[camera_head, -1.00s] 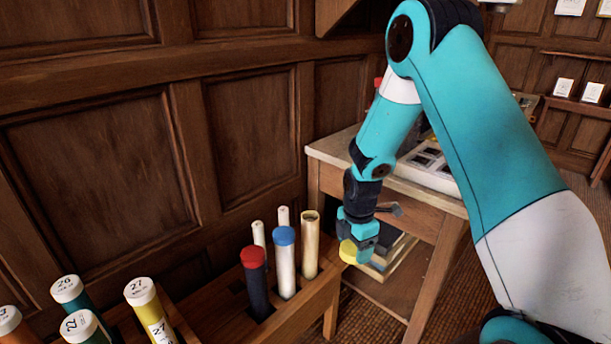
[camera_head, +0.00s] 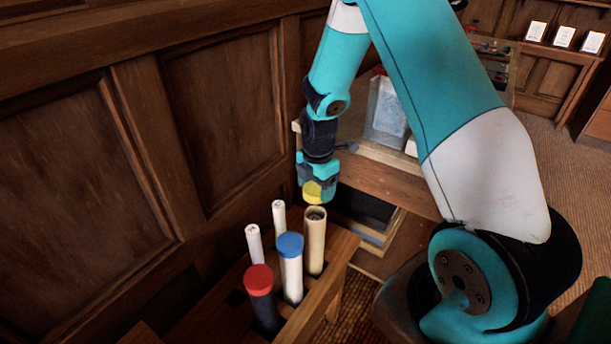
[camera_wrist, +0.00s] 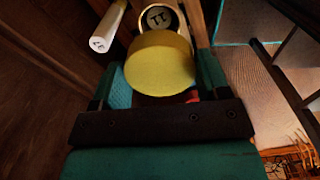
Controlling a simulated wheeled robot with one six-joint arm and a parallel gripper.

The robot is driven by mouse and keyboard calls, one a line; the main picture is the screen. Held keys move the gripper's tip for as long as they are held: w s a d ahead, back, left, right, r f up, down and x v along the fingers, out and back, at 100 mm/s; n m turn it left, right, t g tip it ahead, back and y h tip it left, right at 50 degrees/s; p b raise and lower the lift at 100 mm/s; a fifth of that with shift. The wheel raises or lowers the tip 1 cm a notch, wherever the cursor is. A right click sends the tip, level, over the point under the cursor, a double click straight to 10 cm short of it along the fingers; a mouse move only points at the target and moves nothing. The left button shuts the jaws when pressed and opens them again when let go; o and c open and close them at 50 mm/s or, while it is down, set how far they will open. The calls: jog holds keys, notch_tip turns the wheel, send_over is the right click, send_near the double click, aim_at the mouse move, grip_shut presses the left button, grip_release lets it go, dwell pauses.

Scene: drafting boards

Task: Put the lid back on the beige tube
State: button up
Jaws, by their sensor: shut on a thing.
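The beige tube (camera_head: 315,245) stands upright in the wooden rack, its open top facing up. My gripper (camera_head: 318,190) is shut on a yellow lid (camera_head: 320,193) and holds it just above the beige tube's mouth, with a gap between them. In the wrist view the yellow lid (camera_wrist: 160,65) lies between the two fingers. Behind it the open mouth of the beige tube (camera_wrist: 160,17) shows, with a dark number label inside. The lid covers part of the tube in that view.
The wooden rack (camera_head: 335,262) also holds a blue-capped white tube (camera_head: 290,268), a red-capped dark tube (camera_head: 262,300) and two thin white rolls (camera_head: 255,245). A panelled wall (camera_head: 225,110) rises close behind. A wooden table (camera_head: 385,180) stands beyond my gripper.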

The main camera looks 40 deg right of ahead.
jog(key=shift+f+b, duration=2.1)
jog(key=shift+f, duration=0.25)
jog(key=shift+f+b, duration=0.45)
jog(key=shift+f, duration=0.4)
jog(key=shift+p, duration=0.35)
jog(key=shift+f, duration=0.15)
jog(key=o, duration=1)
